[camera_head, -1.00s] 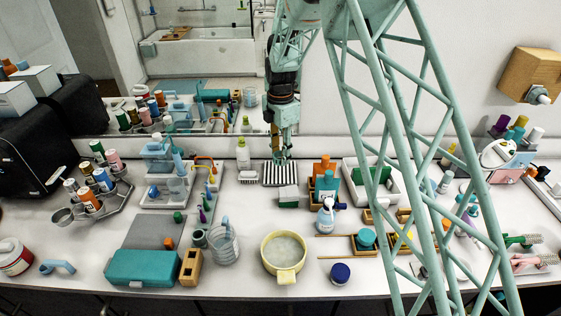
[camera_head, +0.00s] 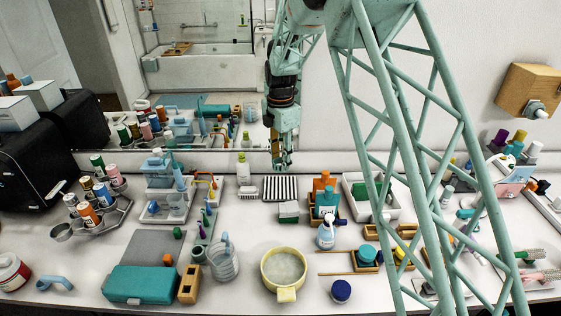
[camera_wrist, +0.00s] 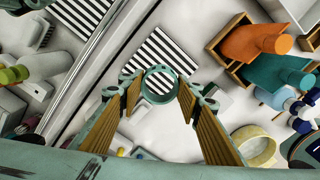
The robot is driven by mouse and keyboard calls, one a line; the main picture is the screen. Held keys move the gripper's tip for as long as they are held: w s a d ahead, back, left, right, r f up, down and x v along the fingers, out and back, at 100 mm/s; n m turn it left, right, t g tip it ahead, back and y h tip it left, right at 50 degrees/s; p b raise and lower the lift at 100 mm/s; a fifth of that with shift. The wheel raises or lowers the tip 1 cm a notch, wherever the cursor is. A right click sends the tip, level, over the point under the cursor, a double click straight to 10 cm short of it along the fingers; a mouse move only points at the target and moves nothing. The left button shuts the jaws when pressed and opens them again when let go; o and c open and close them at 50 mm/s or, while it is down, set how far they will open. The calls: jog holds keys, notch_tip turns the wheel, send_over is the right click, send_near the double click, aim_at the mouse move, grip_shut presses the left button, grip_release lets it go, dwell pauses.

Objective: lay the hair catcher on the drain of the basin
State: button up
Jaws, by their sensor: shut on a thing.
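My gripper (camera_wrist: 158,88) is shut on a small grey-teal ring (camera_wrist: 148,93), which looks like the hair catcher. It lies between the fingertips, and striped surface shows through its middle. In the wrist view the ring overlaps a black-and-white striped mat (camera_wrist: 150,50); its height above the mat is unclear. A yellow round basin with a handle (camera_head: 286,294) stands at the front middle, also in the wrist view (camera_wrist: 262,160). I cannot make out a drain.
Orange and teal bottles (camera_head: 326,198) in a wooden holder stand right of the mat. A clear jug (camera_head: 223,262) is left of the basin. The mirror runs along the back.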

jog(key=shift+d, duration=0.15)
jog(key=s+d+r+m+b, duration=0.1)
jog(key=s+d+r+m, duration=0.1)
jog(key=d+m, duration=0.6)
jog(key=s+d+r+m+b, duration=0.1)
jog(key=s+d+r+m, duration=0.1)
jog(key=d+m, duration=0.6)
jog(key=s+d+r+m+b, duration=0.2)
jog(key=d+m, duration=0.6)
jog(key=m, duration=0.4)
jog(key=shift+s+d+r+m, duration=0.25)
jog(key=shift+r+m, duration=0.15)
jog(key=shift+r, duration=0.5)
jog(key=shift+a, duration=0.1)
